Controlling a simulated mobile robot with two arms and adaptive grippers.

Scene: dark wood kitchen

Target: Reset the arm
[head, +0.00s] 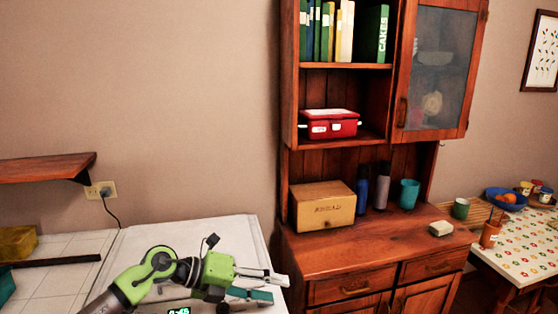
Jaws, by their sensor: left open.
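My left gripper (280,287) is at the bottom of the head view, on the end of a green and grey arm that comes in from the lower left. Its fingers point right and are apart, with nothing seen between them. It is over the right side of a white-topped appliance (222,229), in front of the wooden cabinet. My right gripper is not in view.
A wooden hutch (370,247) stands right of the gripper, with a bread box (322,207), a teal cup (409,193) and a red container (329,124). A wooden shelf (45,168) juts from the left wall. A table (520,245) stands at right. The wall area above the arm is clear.

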